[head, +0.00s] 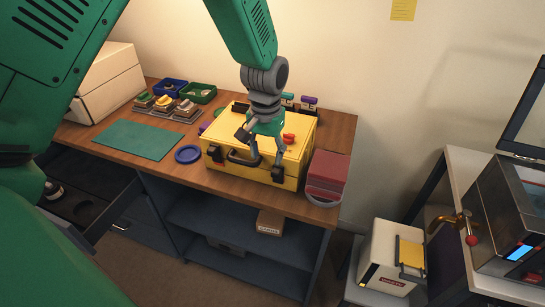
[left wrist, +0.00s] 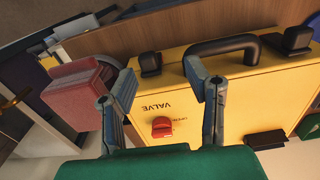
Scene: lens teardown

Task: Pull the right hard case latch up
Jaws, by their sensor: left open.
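The yellow hard case (head: 222,168) stands shut on the wooden bench, its black handle (head: 243,159) on the front. The right latch (head: 278,174) is a black block near the case's front right corner; it also shows in the left wrist view (left wrist: 150,64). The left latch (head: 215,153) is on the handle's other side. My left gripper (head: 267,153) is open and empty above the case's front. In the left wrist view its fingertips (left wrist: 158,68) appear on either side of the right latch, with no clear contact. My right gripper is out of view.
A red valve knob (head: 289,138) sits on the case lid. A red box-shaped thing (head: 327,172) stands close to the case's right side. A blue ring-shaped dish (head: 188,154) and a green mat (head: 138,139) lie to the left. The bench's front edge is close to the case.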

